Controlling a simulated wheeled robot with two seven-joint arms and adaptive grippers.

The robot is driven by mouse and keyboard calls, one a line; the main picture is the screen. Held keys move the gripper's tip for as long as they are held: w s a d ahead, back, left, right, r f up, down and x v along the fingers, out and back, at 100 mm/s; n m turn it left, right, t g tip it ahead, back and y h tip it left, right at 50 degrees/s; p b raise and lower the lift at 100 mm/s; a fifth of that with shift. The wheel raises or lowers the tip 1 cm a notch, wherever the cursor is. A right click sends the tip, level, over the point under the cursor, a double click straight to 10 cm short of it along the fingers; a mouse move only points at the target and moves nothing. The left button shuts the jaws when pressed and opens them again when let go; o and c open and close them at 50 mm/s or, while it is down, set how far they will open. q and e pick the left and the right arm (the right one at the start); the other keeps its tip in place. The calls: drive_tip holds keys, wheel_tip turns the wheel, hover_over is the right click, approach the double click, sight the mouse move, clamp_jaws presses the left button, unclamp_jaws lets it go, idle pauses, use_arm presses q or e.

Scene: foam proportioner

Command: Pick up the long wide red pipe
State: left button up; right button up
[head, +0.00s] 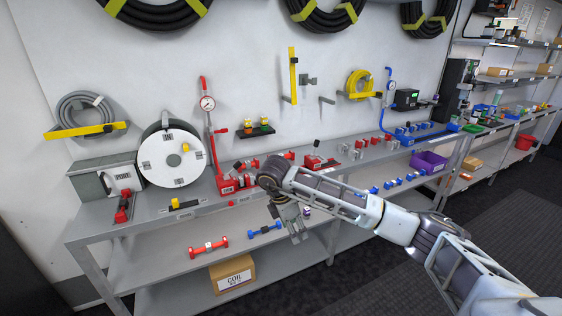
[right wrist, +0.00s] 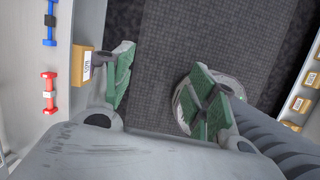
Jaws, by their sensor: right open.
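A red pipe (head: 208,247) with wide ends and a pale label at its middle lies on the shelf below the grey tabletop. It also shows at the left of the right wrist view (right wrist: 48,92). A similar blue pipe (head: 264,228) lies to its right on the same shelf. My right gripper (head: 294,230) is open and empty, pointing down in front of the bench, to the right of both pipes. Its green-padded fingers (right wrist: 163,92) are spread over the dark floor in the right wrist view, with nothing between them. My left gripper is not in view.
A cardboard box (head: 232,274) stands on the lowest shelf below the red pipe. A hose reel (head: 172,152), a red gauge stand (head: 207,130) and several small fittings crowd the tabletop (head: 150,218). The dark floor (head: 385,270) in front is clear.

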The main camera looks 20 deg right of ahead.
drive_tip(key=shift+s+d+f+n+h, duration=0.3)
drive_tip(key=shift+s+d+f+h, duration=0.25)
drive_tip(key=shift+s, duration=0.1)
drive_tip(key=shift+b, duration=0.3)
drive_tip(key=shift+r, duration=0.1)
